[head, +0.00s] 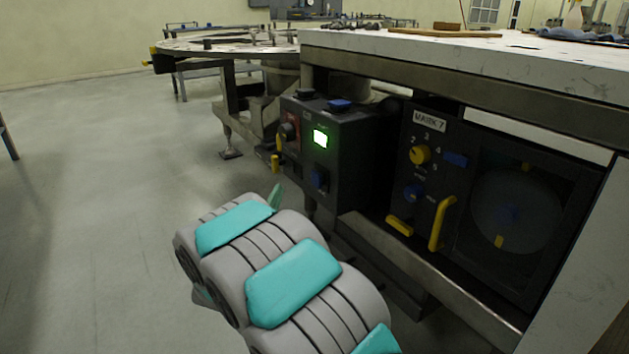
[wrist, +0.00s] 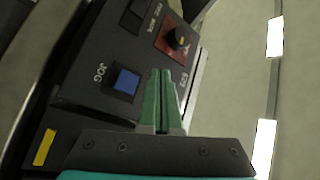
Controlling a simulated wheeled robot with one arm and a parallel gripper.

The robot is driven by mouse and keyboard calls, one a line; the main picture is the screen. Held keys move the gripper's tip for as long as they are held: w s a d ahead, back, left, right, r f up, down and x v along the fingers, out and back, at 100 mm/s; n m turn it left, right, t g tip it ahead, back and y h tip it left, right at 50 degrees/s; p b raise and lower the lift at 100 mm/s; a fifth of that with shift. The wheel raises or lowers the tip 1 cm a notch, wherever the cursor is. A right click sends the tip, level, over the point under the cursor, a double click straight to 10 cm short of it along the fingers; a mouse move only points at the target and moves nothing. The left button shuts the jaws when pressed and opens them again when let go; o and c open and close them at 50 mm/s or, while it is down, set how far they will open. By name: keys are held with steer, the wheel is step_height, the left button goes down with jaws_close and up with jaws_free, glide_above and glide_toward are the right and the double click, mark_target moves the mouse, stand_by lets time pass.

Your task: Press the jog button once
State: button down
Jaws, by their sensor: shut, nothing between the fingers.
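The jog button (wrist: 126,81) is a blue square in a black bezel beside the white word JOG in the wrist view. My gripper (wrist: 161,75) is shut and empty; its two green fingers lie together just right of the button in that view. Whether the tips touch the panel cannot be told. In the head view my gripper (head: 276,196) shows only as a green tip beyond my arm, in front of the dark control box (head: 355,150). That box has a blue button (head: 340,104) on top and a blue part (head: 318,179) low on its front; which is the jog button is unclear.
A red plate with a black knob (wrist: 178,38) lies beyond my fingers. To the right, a dark panel has a yellow knob (head: 420,155) and yellow handle (head: 441,222). A bench top (head: 480,48) overhangs. Floor at left is clear.

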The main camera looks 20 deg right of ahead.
mark_target(313, 177)
steer(key=w+d, duration=0.2)
steer(key=d, duration=0.5)
steer(key=shift+w+d, duration=0.25)
steer(key=shift+d, duration=0.05)
steer(key=shift+d, duration=0.1)
stand_by(1.7)
steer(key=shift+w+d+b, duration=0.1)
steer(key=shift+d+b, duration=0.2)
steer(key=shift+b, duration=0.25)
steer(key=shift+w+d+b, duration=0.2)
steer(key=shift+d+b, duration=0.1)
steer(key=shift+d, duration=0.35)
stand_by(0.9)
steer(key=shift+a, duration=0.1)
steer(key=shift+s+a, duration=0.35)
steer(key=shift+a, duration=0.55)
steer(key=shift+a+b, duration=0.1)
steer(key=shift+b, duration=0.2)
steer(key=shift+s+a+b, duration=0.1)
steer(key=shift+s+a, duration=0.15)
steer(key=shift+a, duration=0.5)
steer(key=shift+s+a+b, duration=0.1)
steer(key=shift+s+a, duration=0.15)
steer(key=shift+a, duration=0.55)
steer(key=shift+s+a+b, duration=0.1)
steer(key=shift+s+a, duration=0.15)
steer(key=shift+a, duration=0.5)
